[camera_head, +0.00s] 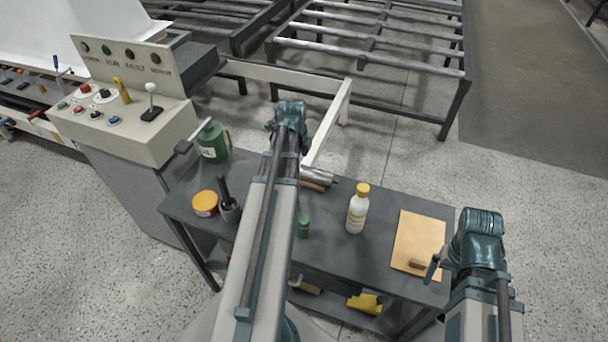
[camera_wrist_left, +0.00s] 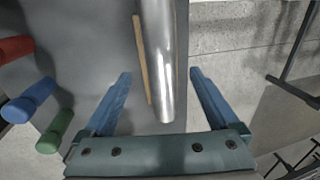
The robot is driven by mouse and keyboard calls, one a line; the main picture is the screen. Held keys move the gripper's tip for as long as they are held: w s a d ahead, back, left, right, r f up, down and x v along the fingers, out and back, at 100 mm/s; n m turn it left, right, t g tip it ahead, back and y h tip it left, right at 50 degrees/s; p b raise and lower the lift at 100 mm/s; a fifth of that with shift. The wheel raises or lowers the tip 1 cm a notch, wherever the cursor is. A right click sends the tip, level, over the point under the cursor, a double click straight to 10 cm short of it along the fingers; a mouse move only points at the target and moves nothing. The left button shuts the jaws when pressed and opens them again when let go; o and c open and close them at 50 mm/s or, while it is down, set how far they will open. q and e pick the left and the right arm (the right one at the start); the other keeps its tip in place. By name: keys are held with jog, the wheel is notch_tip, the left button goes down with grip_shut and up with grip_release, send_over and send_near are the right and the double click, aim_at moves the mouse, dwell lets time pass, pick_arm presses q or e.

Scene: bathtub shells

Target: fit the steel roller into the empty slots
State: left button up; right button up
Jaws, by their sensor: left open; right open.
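The steel roller (camera_head: 320,174) lies on the grey workbench (camera_head: 270,242), partly hidden behind my left arm in the head view. In the left wrist view, the shiny roller (camera_wrist_left: 159,55) points toward my left gripper (camera_wrist_left: 160,74). That gripper is open, with one blue finger on each side of the roller's near end; contact cannot be told. My left fingers are hidden in the head view. The empty slots cannot be made out clearly; a roller frame (camera_head: 458,98) stands behind.
A control console (camera_head: 125,135) is at left. A pale beam (camera_head: 328,124) crosses behind the bench.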

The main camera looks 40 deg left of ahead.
aim_at(301, 168)
pick_arm(q)
jog(key=f+b, duration=0.2)
jog(key=w+f+b, duration=0.1)
jog(key=f+b, duration=0.1)
jog(key=f, duration=0.1)
jog(key=shift+a, duration=0.1)
pick_arm(e)
notch_tip(301, 168, down, 5)
jog(key=shift+r, duration=0.1)
pick_arm(q)
jog(key=shift+r, duration=0.15)
grip_shut()
pick_arm(e)
jog(key=shift+r, duration=0.1)
